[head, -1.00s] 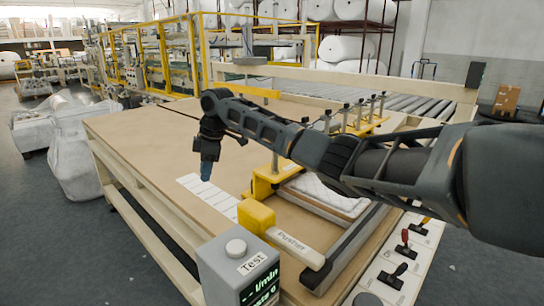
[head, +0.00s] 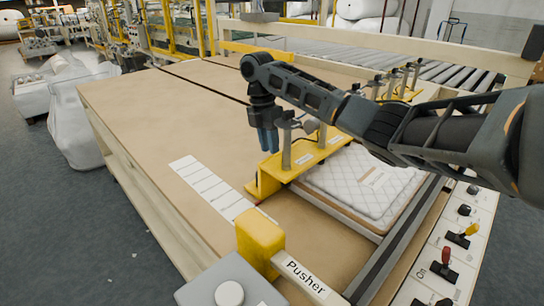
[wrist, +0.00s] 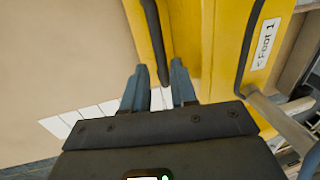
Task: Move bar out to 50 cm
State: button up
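The yellow bar (head: 310,156) lies across the wooden table, with its left end beside the white marked scale (head: 207,186). Grey upright posts and a handle rise from the bar. In the wrist view the bar (wrist: 185,22) carries a "Foot 1" label. My gripper (head: 268,140) points down by the bar's near-left part. Whether a finger touches the rod, I cannot tell. The scale's numbers are unreadable.
A quilted white pad (head: 365,180) lies right of the bar inside a frame. A yellow block (head: 259,238) with a "Pusher" arm (head: 306,278) stands at the near edge. Switches sit on a white panel (head: 440,270) at right. The tabletop at left is clear.

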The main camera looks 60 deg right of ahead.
jog(key=shift+s+a+f, duration=0.1)
jog(key=shift+s+f, duration=0.1)
jog(key=shift+f, duration=0.8)
jog(key=shift+s+a+f, duration=0.1)
jog(key=shift+s+f, duration=0.05)
jog(key=shift+f, duration=0.8)
jog(key=shift+c, duration=0.2)
grip_shut()
